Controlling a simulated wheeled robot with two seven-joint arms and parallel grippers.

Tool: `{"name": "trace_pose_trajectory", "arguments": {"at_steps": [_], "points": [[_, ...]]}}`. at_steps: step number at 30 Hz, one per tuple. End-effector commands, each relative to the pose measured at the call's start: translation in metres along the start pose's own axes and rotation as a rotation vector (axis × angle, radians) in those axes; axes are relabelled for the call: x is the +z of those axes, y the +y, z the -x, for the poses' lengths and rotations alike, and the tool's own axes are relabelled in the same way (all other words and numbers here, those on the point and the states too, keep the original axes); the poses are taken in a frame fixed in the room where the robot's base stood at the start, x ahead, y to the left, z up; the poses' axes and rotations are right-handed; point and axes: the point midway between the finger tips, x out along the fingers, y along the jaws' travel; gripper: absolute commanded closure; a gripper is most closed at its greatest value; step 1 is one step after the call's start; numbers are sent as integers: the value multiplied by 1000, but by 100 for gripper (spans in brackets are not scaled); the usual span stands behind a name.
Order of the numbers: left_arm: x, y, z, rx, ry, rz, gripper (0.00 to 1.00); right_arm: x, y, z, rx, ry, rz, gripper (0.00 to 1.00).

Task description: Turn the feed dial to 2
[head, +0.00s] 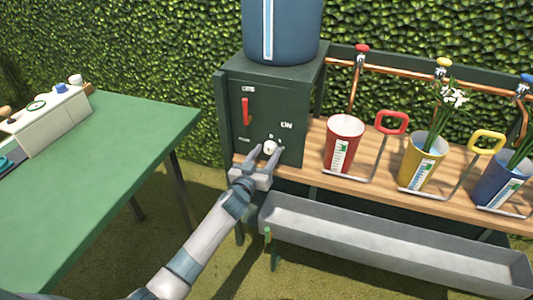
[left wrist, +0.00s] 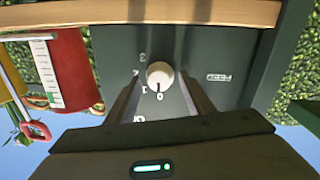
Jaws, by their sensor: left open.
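The feed dial is a small round white knob (head: 270,147) low on the front of a dark green box (head: 262,108). It also shows in the left wrist view (left wrist: 160,73), upside down, with numerals around it and a FEED label to the right. Its short dark mark points at the 0. My left gripper (head: 266,154) is open at the box front. In the left wrist view its two fingers (left wrist: 160,84) stand on either side of the knob, with a gap visible; contact cannot be told. My right gripper is not in view.
A red lever (head: 245,111) is on the same box, left of the dial. A blue tank (head: 283,30) stands on top. Red (head: 344,143), yellow (head: 421,161) and blue (head: 501,180) buckets stand on the wooden shelf. A grey trough (head: 390,245) lies below; a green table (head: 105,155) is left.

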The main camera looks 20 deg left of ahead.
Motion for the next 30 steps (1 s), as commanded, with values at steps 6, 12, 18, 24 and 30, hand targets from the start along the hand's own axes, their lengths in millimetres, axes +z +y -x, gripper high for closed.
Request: {"name": "trace_pose_trajectory", "arguments": {"at_steps": [6, 12, 18, 24, 30], "points": [[0, 0, -3, 1, 0, 0, 52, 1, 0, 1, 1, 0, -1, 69], [0, 0, -2, 1, 0, 0, 67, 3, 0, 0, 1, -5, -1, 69], [0, 1, -2, 2, 0, 0, 88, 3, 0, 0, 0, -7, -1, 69], [0, 2, -2, 2, -1, -13, 88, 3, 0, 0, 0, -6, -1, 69], [-1, 2, -2, 2, -6, -68, 88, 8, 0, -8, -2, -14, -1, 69]]}}
